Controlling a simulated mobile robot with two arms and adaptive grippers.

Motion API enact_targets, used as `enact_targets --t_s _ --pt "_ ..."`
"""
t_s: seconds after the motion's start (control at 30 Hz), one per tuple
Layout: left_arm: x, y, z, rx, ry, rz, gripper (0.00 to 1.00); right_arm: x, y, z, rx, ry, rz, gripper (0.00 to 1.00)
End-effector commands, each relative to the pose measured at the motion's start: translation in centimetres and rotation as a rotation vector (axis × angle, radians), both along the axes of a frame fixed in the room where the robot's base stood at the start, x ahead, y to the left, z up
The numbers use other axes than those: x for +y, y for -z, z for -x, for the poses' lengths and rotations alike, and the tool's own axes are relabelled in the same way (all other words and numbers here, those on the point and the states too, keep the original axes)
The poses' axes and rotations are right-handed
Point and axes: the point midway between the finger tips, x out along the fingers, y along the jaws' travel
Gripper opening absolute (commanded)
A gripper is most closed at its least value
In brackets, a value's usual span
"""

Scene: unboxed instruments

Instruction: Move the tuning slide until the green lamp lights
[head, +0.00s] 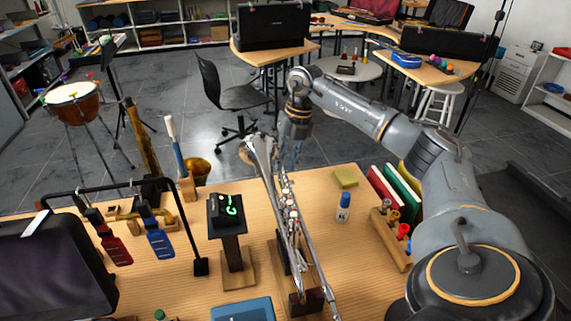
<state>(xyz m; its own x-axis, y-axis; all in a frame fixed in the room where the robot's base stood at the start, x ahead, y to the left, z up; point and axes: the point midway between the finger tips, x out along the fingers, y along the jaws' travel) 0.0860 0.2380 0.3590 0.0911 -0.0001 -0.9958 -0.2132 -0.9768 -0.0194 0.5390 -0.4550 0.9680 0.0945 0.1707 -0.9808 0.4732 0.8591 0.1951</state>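A long silver instrument (272,180) with slim tubes and small pale keys or valves rests on dark supports with a wooden base, tilted, at the middle of the table. I cannot make out its tuning slide separately. A black tuner box (226,209) on a wooden-footed post stands left of it; green glowing marks show on its face. I cannot tell whether a separate lamp is lit. My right gripper (289,158) points down at the far end of the instrument, partly hidden among its tubes. Its fingers are too small to read, and contact is unclear. My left gripper is out of view.
The wooden table (180,285) also holds a black rail with hanging red and blue tags (158,240), a small blue-labelled bottle (343,207), a yellow sponge-like block (345,177), a wooden rack (388,238) and upright books (402,190). A blue case (243,311) lies at the front.

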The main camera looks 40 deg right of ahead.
Motion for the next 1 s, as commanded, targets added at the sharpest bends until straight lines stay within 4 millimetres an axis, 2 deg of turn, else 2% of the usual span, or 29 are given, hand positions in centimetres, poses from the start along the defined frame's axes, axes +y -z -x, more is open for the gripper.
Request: enact_targets --t_s 0.2,0.47,0.57,0.6,0.87,1.0 --pt "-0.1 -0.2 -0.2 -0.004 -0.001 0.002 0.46 0.2 1.5 -0.1 0.001 0.000 0.000 0.22" --pt "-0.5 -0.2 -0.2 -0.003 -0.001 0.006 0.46 0.3 1.6 -0.1 0.001 0.000 0.000 0.22" --pt "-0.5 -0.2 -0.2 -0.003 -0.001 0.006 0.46 0.3 1.6 -0.1 0.001 0.000 0.000 0.03" --pt "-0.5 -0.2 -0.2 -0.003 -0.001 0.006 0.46 0.3 1.6 -0.1 0.000 0.000 0.000 0.00" --pt "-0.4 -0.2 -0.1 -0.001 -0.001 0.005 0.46 0.2 1.5 -0.1 0.001 0.000 0.000 0.00" --pt "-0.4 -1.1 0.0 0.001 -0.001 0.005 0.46 0.2 1.3 -0.4 0.001 0.000 0.000 0.00"
